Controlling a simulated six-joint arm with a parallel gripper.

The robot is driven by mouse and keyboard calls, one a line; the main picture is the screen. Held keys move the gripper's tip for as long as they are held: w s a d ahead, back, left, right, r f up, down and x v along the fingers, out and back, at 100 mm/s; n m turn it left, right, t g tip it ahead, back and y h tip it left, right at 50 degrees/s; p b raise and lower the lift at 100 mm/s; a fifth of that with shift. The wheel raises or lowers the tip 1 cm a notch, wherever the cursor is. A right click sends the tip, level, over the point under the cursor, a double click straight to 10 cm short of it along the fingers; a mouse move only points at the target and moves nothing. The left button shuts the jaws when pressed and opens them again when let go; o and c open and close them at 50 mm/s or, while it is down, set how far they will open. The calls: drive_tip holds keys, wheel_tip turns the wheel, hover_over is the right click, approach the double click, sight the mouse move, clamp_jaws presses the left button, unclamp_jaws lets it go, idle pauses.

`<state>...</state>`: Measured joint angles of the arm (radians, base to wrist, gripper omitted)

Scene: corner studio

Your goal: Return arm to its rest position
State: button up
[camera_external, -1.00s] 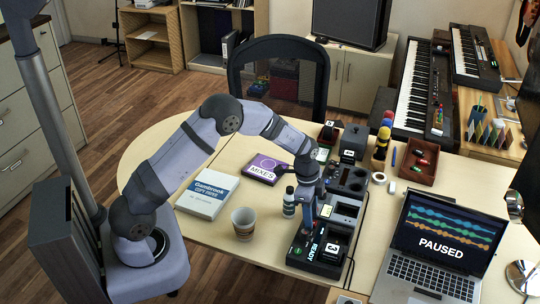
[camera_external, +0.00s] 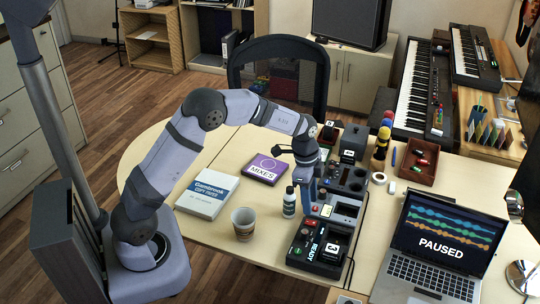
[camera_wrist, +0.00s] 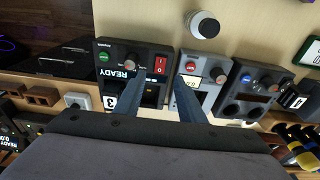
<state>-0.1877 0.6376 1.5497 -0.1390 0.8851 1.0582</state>
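My arm (camera_external: 172,150) reaches from its base at the left over the desk, with the elbow bent high. My gripper (camera_wrist: 160,98) is open and empty; its two blue-grey fingers stand apart in the wrist view. In the external view my gripper (camera_external: 307,200) points down above the row of black and grey devices, between the bottle and the device with the grey display.
Below my gripper lie a black READY device (camera_external: 318,246) and a grey device (camera_external: 338,208). A laptop (camera_external: 437,245) sits at right.

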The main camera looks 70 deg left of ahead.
drive_tip(key=shift+r, duration=0.2)
idle(0.3)
drive_tip(key=s+d+r+n, duration=0.1)
drive_tip(key=s+d+n, duration=0.1)
drive_tip(key=s, duration=0.7)
drive_tip(key=s+d+r+n+p, duration=0.1)
drive_tip(key=s+n, duration=0.3)
drive_tip(key=s, duration=0.4)
drive_tip(key=s+d+r+n+g+y+p, duration=0.1)
drive_tip(key=s+d+n, duration=0.2)
drive_tip(key=s, duration=0.6)
drive_tip(key=shift+s+d+r, duration=0.25)
drive_tip(key=shift+s+r, duration=0.1)
drive_tip(key=shift+r, duration=0.05)
drive_tip(key=shift+o, duration=0.5)
idle(0.4)
